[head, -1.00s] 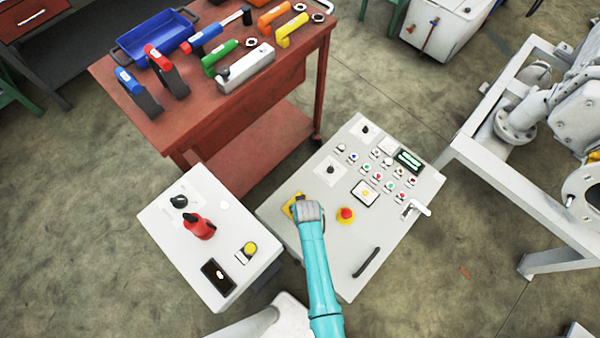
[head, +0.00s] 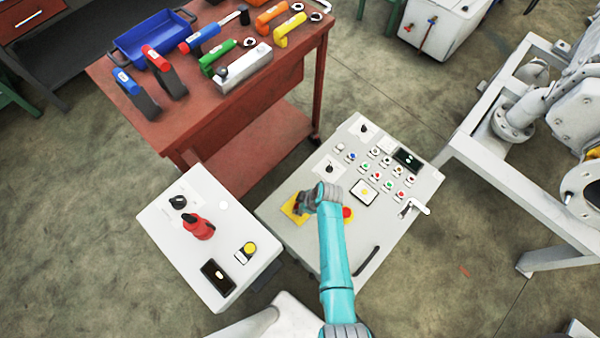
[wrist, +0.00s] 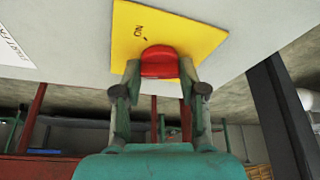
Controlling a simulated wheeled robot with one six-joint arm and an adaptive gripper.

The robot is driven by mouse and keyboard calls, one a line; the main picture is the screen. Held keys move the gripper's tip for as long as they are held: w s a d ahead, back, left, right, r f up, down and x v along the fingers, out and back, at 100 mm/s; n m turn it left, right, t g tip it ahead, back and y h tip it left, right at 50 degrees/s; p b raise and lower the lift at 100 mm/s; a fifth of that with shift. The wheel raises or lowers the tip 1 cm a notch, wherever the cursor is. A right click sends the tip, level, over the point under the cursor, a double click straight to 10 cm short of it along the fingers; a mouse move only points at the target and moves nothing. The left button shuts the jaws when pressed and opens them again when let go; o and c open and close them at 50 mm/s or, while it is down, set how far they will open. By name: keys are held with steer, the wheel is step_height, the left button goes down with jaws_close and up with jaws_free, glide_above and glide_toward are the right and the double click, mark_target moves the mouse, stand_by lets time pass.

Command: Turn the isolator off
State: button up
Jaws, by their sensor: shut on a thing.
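The isolator is a red rotary handle on a yellow square plate (head: 291,209), on the left part of the larger grey panel (head: 366,235). In the wrist view the red handle (wrist: 159,63) sits between my fingertips in front of the yellow plate (wrist: 200,40), which bears the word ON beside the handle. My gripper (wrist: 159,78) is shut on the handle, one finger on each side. In the head view my gripper (head: 306,205) covers most of the handle, so its turn angle cannot be read there.
A red emergency button (head: 347,213) lies close to my wrist, partly hidden. A smaller box (head: 160,220) with a red handle (head: 198,227) stands at left. A red workbench (head: 125,110) with tools stands behind. The panel display (head: 408,160) is mostly dark.

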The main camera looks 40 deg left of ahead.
steer(key=n, duration=0.2)
steer(key=n+g+h, duration=0.1)
steer(key=n, duration=0.1)
steer(key=shift+w+n+g, duration=0.1)
steer(key=shift+n+g, duration=0.2)
steer(key=shift+n, duration=0.1)
stand_by(0.4)
steer(key=o, duration=1.1)
steer(key=shift+o, duration=0.2)
steer(key=v, duration=1.2)
